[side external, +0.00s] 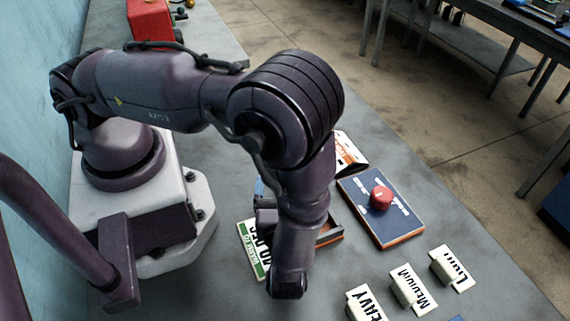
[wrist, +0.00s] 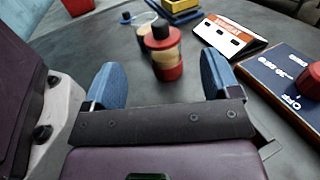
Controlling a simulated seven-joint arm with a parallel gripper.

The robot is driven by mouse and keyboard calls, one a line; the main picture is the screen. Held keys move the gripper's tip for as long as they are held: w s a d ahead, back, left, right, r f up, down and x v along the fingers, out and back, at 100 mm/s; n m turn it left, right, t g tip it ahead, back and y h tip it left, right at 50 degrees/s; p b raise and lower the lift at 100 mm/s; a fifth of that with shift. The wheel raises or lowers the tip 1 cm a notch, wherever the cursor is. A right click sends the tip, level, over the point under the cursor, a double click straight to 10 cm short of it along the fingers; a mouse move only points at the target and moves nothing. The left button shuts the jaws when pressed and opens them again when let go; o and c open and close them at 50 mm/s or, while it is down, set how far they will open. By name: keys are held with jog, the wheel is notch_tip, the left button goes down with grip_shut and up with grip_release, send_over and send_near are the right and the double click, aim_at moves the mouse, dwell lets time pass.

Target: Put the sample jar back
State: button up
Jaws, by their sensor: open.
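The sample jar (wrist: 163,52), with a red lid, an amber middle and a red base, stands upright on the grey table in the wrist view. My gripper (wrist: 160,70) is open, with its two blue fingers apart. The jar appears in the gap between the fingers, towards their far end, touching neither. I cannot tell whether it is between the fingertips or just beyond them. In the side external view my arm hides the jar and most of the gripper.
A blue panel (side external: 402,222) with a red knob (side external: 381,197) lies right of my arm. An orange-and-white slotted piece (wrist: 228,36) stands near it. Cards marked Heavy (side external: 366,304), Medium (side external: 413,289) and Light (side external: 452,268) lie at front right. A pale-rimmed round container (wrist: 145,20) is behind the jar.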

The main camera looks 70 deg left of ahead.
jog(key=shift+v, duration=1.3)
jog(key=s+a+r+n+h, duration=0.1)
jog(key=a+r+n+h, duration=0.2)
jog(key=r+n+h, duration=0.2)
jog(key=s+a+r+n+h, duration=0.1)
jog(key=a+r+n+h, duration=0.3)
jog(key=r+n, duration=0.6)
jog(key=s+a+r+n+g+h, duration=0.1)
jog(key=a+r+n+h, duration=0.2)
jog(key=r+n+h, duration=0.4)
notch_tip(320, 180, up, 7)
jog(key=shift+s+a+r+h, duration=0.1)
jog(key=shift+s+a+h, duration=0.05)
jog(key=shift+a+h, duration=0.15)
